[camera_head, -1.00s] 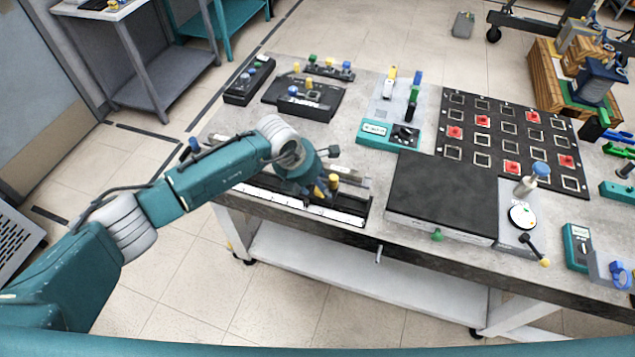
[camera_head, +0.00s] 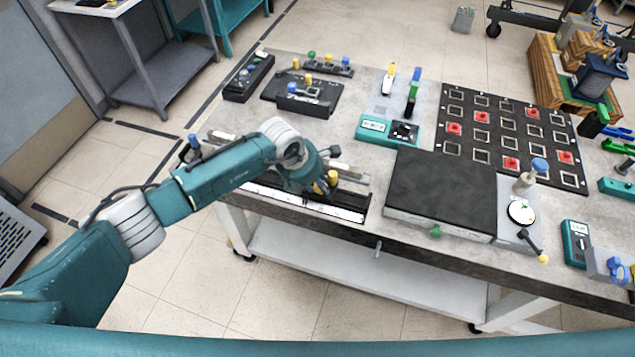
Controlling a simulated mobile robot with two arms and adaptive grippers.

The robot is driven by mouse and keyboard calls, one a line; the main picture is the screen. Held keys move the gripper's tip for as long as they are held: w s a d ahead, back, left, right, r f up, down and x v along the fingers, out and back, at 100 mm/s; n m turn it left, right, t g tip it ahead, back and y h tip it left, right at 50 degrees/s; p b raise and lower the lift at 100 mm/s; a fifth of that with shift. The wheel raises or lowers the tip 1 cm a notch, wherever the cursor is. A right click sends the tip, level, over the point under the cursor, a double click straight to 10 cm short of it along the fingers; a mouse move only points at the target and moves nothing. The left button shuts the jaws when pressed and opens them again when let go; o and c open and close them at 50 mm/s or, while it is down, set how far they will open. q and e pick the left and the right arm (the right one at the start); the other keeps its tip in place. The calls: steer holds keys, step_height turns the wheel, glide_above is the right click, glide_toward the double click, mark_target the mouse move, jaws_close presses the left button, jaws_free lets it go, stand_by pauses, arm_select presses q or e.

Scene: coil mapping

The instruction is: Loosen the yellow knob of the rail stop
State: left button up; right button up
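The yellow knob (camera_head: 332,177) sits on the rail stop on the long rail (camera_head: 345,212) at the table's front left. My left gripper (camera_head: 322,187) is right at the knob, reaching in from the left. Its fingers are small and partly hidden by my wrist, so I cannot tell whether they are closed on the knob. The rail stop's body is mostly hidden behind the gripper. My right gripper is not in view.
The table holds a dark flat box (camera_head: 440,190) right of the rail, a teal meter (camera_head: 388,131) behind it, and a black grid board (camera_head: 495,138) with red pieces. A black fixture (camera_head: 310,95) stands at the back left. A dial gauge (camera_head: 521,211) is at the right.

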arm_select(q)
steer(key=shift+d, duration=0.15)
steer(key=shift+d+n+t+y, duration=0.1)
steer(key=shift+n+t+y, duration=0.2)
steer(key=shift+n, duration=0.7)
steer(key=shift+d+n+y+b, duration=0.15)
steer(key=shift+n+y+b, duration=0.15)
steer(key=shift+n+b, duration=0.45)
steer(key=n+y+b, duration=0.1)
steer(key=n+b, duration=0.1)
steer(key=n, duration=0.1)
steer(key=shift+d+t, duration=0.1)
steer(key=shift+t, duration=0.2)
steer(key=shift+r+n+y+b, duration=0.15)
steer(key=shift+n+y+b, duration=0.15)
steer(key=shift+n+b, duration=0.35)
steer(key=shift+n, duration=0.4)
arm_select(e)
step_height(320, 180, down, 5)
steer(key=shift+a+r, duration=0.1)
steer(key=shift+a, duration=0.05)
arm_select(q)
steer(key=shift+r, duration=0.15)
steer(key=o, duration=1.1)
